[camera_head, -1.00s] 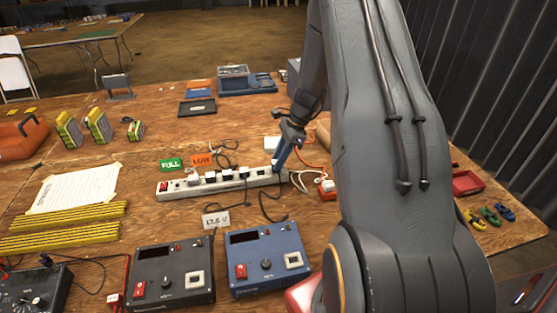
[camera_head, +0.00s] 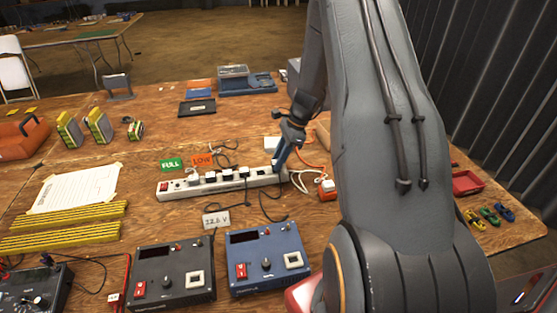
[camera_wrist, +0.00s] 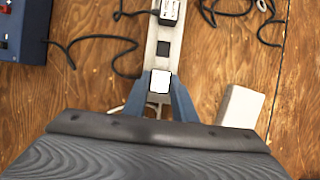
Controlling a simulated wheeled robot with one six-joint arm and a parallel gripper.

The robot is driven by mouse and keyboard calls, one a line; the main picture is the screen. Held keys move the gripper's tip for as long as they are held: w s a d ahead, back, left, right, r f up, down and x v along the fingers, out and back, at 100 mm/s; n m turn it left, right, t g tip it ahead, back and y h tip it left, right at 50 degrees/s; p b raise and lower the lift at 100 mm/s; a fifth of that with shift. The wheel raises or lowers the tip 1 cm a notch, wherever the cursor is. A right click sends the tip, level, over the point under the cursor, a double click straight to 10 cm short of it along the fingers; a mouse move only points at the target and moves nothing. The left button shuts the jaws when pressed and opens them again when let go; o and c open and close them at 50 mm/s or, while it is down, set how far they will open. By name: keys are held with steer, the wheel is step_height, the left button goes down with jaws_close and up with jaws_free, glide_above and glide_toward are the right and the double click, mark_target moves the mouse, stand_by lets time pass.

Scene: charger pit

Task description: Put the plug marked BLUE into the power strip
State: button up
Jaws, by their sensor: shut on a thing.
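The power strip (camera_head: 222,185) is a long pale bar lying across the middle of the bench, with several plugs in it. My gripper (camera_head: 279,164) points down at the strip's right end. In the wrist view, my gripper's blue fingers (camera_wrist: 160,92) are closed on a white plug (camera_wrist: 160,81), which is over the strip (camera_wrist: 152,60). An empty dark socket (camera_wrist: 163,48) shows just beyond it. I cannot read a BLUE mark on the plug, nor tell whether it is seated or just above the strip. Its underside is hidden.
A blue power supply (camera_head: 267,258) and a black one (camera_head: 171,272) stand in front of the strip. Black cables lie around it. A white block (camera_wrist: 240,106) lies beside my gripper.

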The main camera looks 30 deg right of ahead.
steer(key=shift+f, duration=0.7)
stand_by(1.4)
steer(key=o, duration=1.5)
steer(key=shift+r, duration=0.15)
steer(key=shift+r+p, duration=2.1)
steer(key=shift+r, duration=1.55)
